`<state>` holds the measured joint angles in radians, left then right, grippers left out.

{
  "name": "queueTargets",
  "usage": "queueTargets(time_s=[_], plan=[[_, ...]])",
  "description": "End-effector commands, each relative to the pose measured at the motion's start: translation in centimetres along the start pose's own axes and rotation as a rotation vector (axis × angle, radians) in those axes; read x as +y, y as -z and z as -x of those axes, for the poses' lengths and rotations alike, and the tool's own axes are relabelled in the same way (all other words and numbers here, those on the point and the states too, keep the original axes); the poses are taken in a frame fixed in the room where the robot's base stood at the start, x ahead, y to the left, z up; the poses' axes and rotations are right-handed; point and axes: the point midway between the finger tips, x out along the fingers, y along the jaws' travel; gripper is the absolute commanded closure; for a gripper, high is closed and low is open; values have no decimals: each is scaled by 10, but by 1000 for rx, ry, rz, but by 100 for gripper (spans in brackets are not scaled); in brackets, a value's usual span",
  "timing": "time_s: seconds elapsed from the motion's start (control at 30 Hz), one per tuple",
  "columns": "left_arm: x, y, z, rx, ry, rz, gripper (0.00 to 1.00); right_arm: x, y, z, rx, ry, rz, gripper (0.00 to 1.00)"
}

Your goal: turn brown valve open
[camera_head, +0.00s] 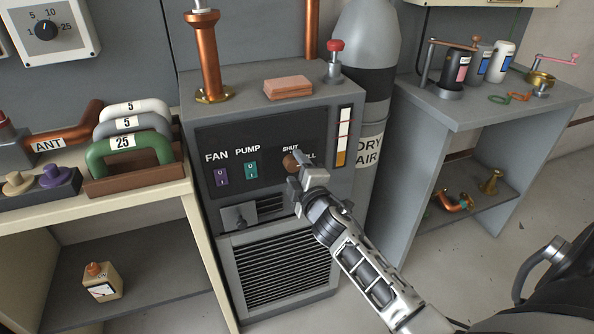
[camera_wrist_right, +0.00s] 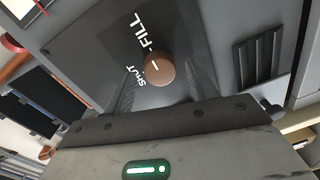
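The brown valve (camera_head: 289,161) is a round knob on the dark front panel of the grey cabinet, beside the labels SHUT and FILL. In the right wrist view the knob (camera_wrist_right: 160,70) shows face-on with a short pale line on it. SHUT stands to its lower left and FILL to its upper left. My right gripper (camera_head: 303,174) is at the panel, partly hiding the FILL label in the head view. Its dark fingers are apart, one on each side of the knob in the wrist view. I cannot tell whether they touch it. My left gripper is not in view.
Purple FAN (camera_head: 222,177) and teal PUMP (camera_head: 251,169) switches are left of the valve. A pink block (camera_head: 288,87) and a red-topped tap (camera_head: 334,60) are on the cabinet top. A grey DRY AIR cylinder (camera_head: 369,100) stands behind right. A grey bench (camera_head: 480,112) is at right.

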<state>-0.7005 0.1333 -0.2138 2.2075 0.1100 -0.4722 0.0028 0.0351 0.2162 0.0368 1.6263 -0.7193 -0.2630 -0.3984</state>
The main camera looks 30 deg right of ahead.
Motion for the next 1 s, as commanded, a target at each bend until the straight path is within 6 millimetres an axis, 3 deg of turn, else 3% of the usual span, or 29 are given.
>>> queueTargets(time_s=[0.2, 0.33, 0.8, 1.0], plan=[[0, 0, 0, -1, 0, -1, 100, 0, 0, 2, 0, 0, 2, 43], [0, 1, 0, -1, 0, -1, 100, -1, 0, 16, 1, 2, 1, 43], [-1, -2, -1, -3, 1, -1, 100, -2, -1, 123, -3, 4, -1, 43], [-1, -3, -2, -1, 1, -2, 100, -1, 0, 151, -2, 2, 0, 43]])
